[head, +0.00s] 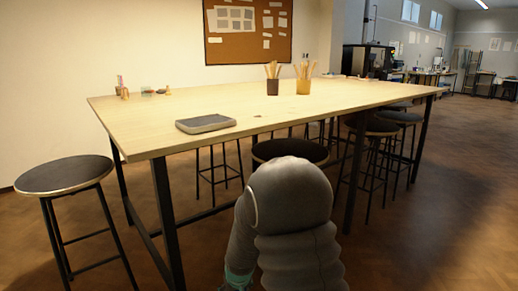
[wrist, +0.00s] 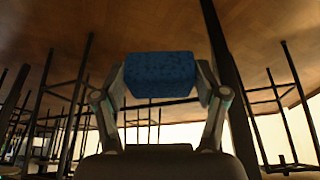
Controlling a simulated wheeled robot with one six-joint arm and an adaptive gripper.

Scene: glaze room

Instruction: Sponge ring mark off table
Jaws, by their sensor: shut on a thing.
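A blue sponge (wrist: 160,75) is held between the two fingers of my gripper (wrist: 160,88) in the wrist view, which looks upside down with the floor at the top. The sponge is clear of any surface there. The long pale wooden table (head: 200,103) stands ahead in the head view. No clear ring shows. In the head view my arm fills the lower middle, and the sponge is not visible.
A grey slab (head: 206,123) lies near the table's front edge. A dark pot (head: 272,88) and a tan pot (head: 303,86) hold sticks or brushes. Small items stand at the back left. A stool (head: 64,175) is at left; others, including one (head: 290,149), line the front.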

